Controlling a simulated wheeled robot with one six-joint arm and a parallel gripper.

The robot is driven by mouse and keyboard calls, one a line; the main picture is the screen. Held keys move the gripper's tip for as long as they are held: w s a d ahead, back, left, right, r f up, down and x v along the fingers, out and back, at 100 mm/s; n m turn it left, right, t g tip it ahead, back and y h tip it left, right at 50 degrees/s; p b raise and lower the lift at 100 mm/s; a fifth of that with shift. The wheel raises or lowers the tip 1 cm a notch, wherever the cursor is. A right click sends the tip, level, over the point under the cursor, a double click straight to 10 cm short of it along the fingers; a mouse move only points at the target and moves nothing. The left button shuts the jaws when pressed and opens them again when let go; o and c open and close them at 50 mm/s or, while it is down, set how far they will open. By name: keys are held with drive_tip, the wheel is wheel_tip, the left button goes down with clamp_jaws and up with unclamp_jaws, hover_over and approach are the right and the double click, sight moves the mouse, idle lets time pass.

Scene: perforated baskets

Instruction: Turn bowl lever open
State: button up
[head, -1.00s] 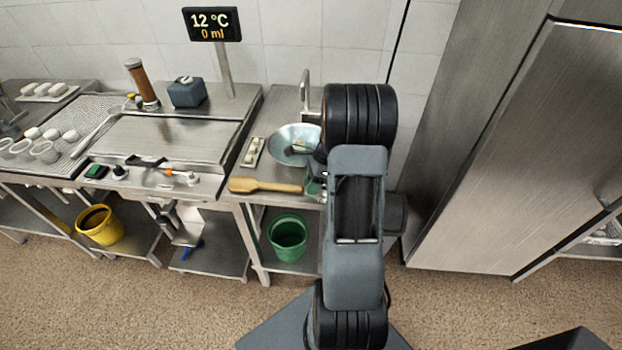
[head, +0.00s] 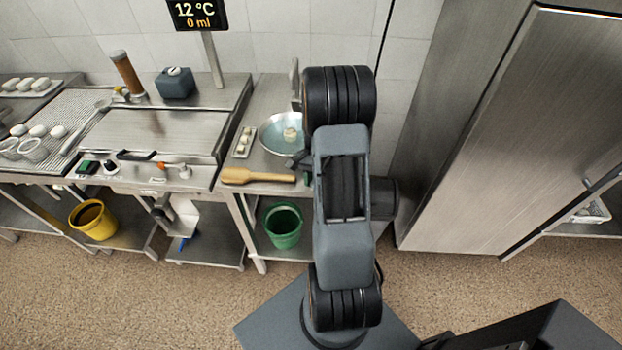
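A metal bowl (head: 270,134) sits on the steel counter right of the griddle-like unit, with a small pale thing inside. My arm covers the bowl's right side. A small lever with an orange tip (head: 160,166) is on the unit's front panel, beside a metal fitting (head: 183,171). I cannot tell whether this is the bowl lever; no lever shows clearly at the bowl. A dark part of my gripper (head: 298,160) shows at the bowl's lower right edge, left of my arm. Its fingers are mostly hidden, and I cannot tell whether it touches anything.
A wooden paddle (head: 257,176) lies along the counter's front edge. A tray of pale pieces (head: 243,142) is left of the bowl. A green bucket (head: 283,226) and a yellow bucket (head: 93,220) stand below. A tall steel cabinet (head: 470,130) is close on the right.

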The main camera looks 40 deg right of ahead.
drive_tip(key=shift+s+d+n+h, duration=0.3)
drive_tip(key=shift+n, duration=0.7)
drive_tip(key=shift+g, duration=0.3)
drive_tip(key=o, duration=0.9)
drive_tip(key=b+v, duration=0.1)
drive_tip(key=v, duration=1.2)
drive_tip(key=shift+w+r, duration=0.1)
drive_tip(key=shift+r, duration=0.3)
drive_tip(key=shift+n, duration=0.3)
